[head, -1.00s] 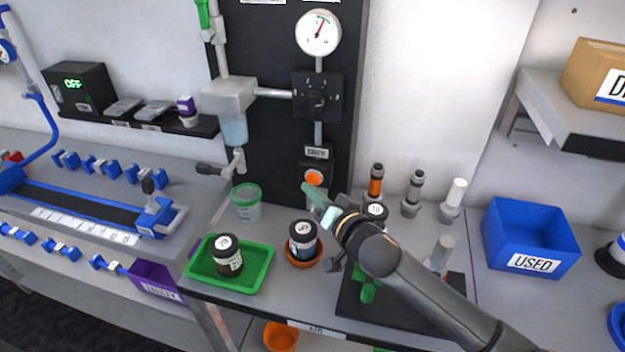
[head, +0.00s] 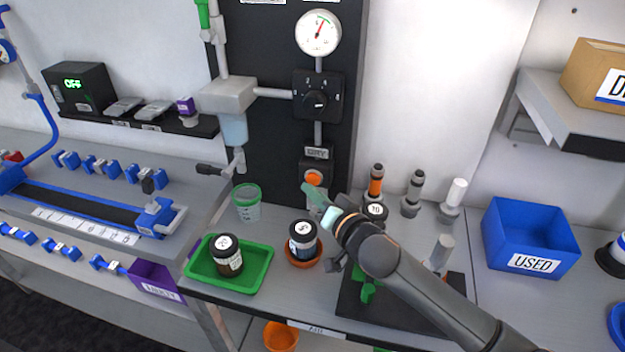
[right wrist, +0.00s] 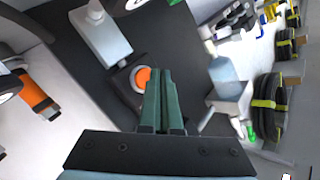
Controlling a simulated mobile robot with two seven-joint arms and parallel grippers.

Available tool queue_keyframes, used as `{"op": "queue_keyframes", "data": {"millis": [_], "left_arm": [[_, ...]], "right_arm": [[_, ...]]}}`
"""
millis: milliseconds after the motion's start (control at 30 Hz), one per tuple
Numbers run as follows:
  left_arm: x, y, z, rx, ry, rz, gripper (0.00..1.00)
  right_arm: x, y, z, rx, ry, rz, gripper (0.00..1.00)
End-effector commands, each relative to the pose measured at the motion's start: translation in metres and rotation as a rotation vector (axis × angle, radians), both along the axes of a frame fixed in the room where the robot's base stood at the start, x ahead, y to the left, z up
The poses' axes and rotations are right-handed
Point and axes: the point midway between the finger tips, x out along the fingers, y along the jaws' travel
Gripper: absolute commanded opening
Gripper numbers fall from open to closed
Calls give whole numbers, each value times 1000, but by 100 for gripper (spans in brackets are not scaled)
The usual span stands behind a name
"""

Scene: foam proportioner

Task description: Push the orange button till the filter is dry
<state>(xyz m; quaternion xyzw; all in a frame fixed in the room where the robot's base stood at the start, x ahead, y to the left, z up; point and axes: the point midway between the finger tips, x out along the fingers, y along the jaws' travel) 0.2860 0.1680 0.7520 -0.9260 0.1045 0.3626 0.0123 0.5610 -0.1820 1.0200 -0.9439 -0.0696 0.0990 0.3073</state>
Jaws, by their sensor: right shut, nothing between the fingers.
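The orange button (head: 313,180) sits on a dark box under a "DRY" label on the black panel. My right gripper (head: 308,189) is shut and empty, its green fingertips just below and in front of the button. In the right wrist view the orange button (right wrist: 142,78) shows at the left of the shut fingertips (right wrist: 158,72); I cannot tell whether they touch it. The clear bluish filter bowl (head: 234,129) hangs under a grey housing left of the panel. Whether it is wet inside is too small to tell. My left gripper is not in view.
A dial gauge (head: 318,33) and a black knob (head: 317,99) are above the button. Below stand a green-rimmed cup (head: 247,207), a green tray (head: 258,262) with a jar, and another jar (head: 303,240). A blue bin (head: 528,235) is at right.

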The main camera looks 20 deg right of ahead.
Motion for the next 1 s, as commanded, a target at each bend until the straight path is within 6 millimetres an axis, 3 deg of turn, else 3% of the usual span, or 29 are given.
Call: {"op": "queue_keyframes", "data": {"millis": [1000], "left_arm": [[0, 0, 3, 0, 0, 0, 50]], "right_arm": [[7, -5, 0, 0, 0, 0, 0]]}}
